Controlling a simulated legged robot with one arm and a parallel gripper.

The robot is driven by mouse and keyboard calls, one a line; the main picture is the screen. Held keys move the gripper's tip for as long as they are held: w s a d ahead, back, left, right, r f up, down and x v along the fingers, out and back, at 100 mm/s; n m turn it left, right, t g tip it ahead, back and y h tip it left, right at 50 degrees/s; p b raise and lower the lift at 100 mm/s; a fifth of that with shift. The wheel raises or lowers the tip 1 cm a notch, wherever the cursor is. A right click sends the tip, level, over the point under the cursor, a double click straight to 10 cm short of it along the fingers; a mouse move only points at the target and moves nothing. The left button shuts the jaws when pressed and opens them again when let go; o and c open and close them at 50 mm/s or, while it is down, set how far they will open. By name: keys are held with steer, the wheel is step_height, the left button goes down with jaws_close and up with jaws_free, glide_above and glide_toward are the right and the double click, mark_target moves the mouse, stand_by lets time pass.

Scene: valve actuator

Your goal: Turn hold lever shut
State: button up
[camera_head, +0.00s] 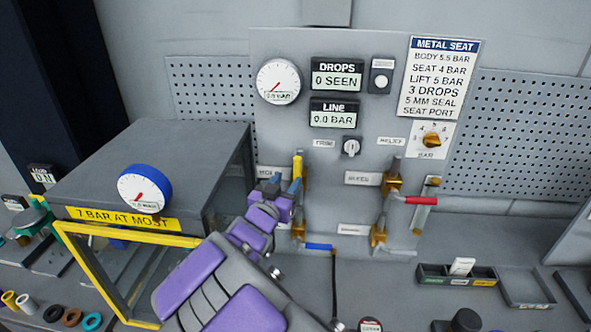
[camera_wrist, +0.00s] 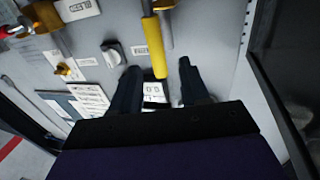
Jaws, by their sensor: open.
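The hold lever (camera_head: 297,172) has a yellow handle that stands upright on a brass valve at the left of the grey panel. Its label (camera_head: 271,172) is partly hidden by my gripper. My gripper (camera_head: 274,186) is open, just left of the yellow handle. In the wrist view the yellow handle (camera_wrist: 158,48) comes down from the top, and its tip lies in the gap between the dark fingers of my gripper (camera_wrist: 159,72). I see no finger clearly touching the handle, and I cannot tell how deep it sits between them.
A grey box (camera_head: 135,165) with a yellow-framed opening stands left of my arm. A red-handled lever (camera_head: 420,200) and a blue-handled lever (camera_head: 319,246) are on nearby valves. The line display (camera_head: 335,118) reads 0.0 bar. Small trays (camera_head: 525,288) lie on the bench at right.

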mark_target(295, 171)
steer(key=shift+x, duration=3.55)
steer(key=shift+d, duration=0.1)
jaws_close()
